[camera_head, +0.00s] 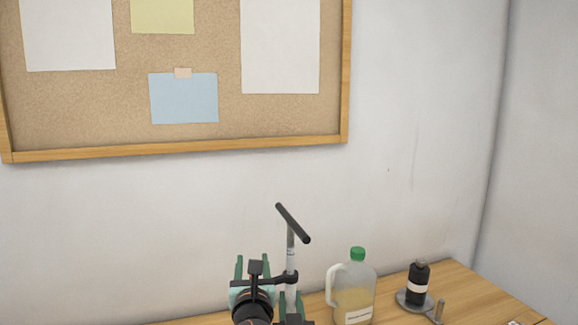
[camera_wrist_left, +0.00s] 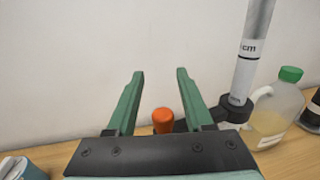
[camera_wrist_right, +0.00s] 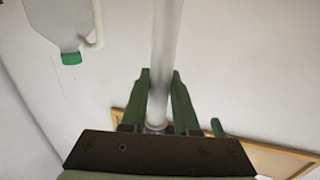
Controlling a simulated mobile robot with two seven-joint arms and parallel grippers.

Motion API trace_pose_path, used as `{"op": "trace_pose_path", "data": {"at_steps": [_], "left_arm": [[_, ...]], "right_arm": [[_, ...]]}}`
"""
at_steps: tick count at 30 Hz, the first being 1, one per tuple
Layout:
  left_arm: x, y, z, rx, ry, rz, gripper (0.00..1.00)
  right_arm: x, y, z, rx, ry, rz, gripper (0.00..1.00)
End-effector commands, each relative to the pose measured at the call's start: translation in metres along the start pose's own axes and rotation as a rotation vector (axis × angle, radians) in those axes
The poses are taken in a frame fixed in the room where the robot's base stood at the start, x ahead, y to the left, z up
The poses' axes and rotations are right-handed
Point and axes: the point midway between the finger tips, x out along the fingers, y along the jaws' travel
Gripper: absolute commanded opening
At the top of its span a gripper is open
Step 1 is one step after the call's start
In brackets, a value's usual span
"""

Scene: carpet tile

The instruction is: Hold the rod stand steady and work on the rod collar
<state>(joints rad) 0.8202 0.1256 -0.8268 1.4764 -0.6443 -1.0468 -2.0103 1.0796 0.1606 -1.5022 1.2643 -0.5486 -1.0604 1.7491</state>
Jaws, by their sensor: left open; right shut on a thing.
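The rod stand shows as an upright metal rod (camera_head: 290,258) with a dark crossbar (camera_head: 292,222) on top. The black rod collar (camera_head: 291,278) sits around the rod. In the left wrist view the collar (camera_wrist_left: 236,108) is at the right, below a scale marked cm. An orange knob (camera_wrist_left: 163,118) shows beyond and between the fingertips of my left gripper (camera_wrist_left: 160,76), which is open and empty, left of the rod. My right gripper (camera_wrist_right: 160,78) is shut on the rod (camera_wrist_right: 166,45), low in the head view. The stand's base is hidden.
A jug with a green cap (camera_head: 353,292) stands just right of the rod. A corkboard (camera_head: 110,115) hangs on the wall behind. A blue-grey object (camera_wrist_left: 22,169) lies at lower left.

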Motion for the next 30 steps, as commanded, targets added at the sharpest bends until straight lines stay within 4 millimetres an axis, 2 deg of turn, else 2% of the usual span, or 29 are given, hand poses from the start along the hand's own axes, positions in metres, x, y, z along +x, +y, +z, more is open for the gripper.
{"op": "trace_pose_path", "data": {"at_steps": [5, 25, 30], "left_arm": [[0.012, -0.001, 0.001, 0.001, -0.003, -0.146, 0.52], [-0.111, 0.014, 0.002, -0.004, -0.006, -0.146, 0.52], [-0.090, 0.007, 0.035, -0.058, -0.125, -0.177, 0.52]], "right_arm": [[0.000, 0.000, 0.000, -0.001, 0.000, 0.000, 0.00], [0.000, 0.000, 0.000, -0.001, 0.000, 0.000, 0.00], [0.000, 0.000, 0.000, -0.001, 0.000, 0.000, 0.00]]}}
